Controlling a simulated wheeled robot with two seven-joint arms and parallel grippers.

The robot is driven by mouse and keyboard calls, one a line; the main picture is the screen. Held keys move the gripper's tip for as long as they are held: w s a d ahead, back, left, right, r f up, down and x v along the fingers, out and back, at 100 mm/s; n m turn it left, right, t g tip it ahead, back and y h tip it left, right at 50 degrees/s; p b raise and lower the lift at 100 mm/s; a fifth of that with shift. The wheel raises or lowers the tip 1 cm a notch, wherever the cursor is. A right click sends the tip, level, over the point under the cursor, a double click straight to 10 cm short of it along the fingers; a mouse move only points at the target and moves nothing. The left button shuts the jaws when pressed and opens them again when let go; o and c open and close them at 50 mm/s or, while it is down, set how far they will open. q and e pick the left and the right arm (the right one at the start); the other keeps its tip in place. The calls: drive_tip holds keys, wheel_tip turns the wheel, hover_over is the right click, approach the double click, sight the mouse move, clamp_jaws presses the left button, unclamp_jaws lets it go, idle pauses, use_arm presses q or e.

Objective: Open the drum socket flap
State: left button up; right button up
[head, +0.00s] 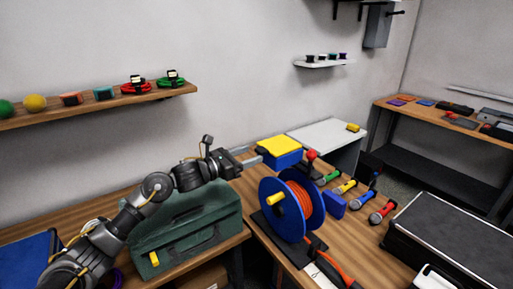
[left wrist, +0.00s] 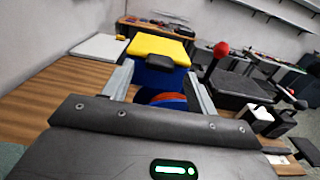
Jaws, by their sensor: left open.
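The cable drum (head: 268,204) has blue flanges, wound orange cable and a yellow handle. It stands on the wooden bench. Behind it is a blue box (head: 283,162) with a yellow flap (head: 279,145) lying closed on top. In the left wrist view the yellow flap (left wrist: 158,47) has a dark tab at its near edge, with the blue box (left wrist: 150,76) below. My left gripper (head: 252,155) is open and empty, just left of the box. In the wrist view its fingers frame the tab; contact cannot be told. My right gripper is not in view.
A red-topped post (head: 311,156) stands just right of the box. Several coloured microphone-like items (head: 345,187) lie right of the drum. A green case (head: 185,225) sits below my left arm. A black case (head: 460,235) is at the right.

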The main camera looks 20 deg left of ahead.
sight(257, 151)
use_arm(q)
drive_tip(key=shift+p+x, duration=0.45)
drive_tip(key=shift+x, duration=1.3)
clamp_jaws()
drive_tip(key=shift+r, duration=0.1)
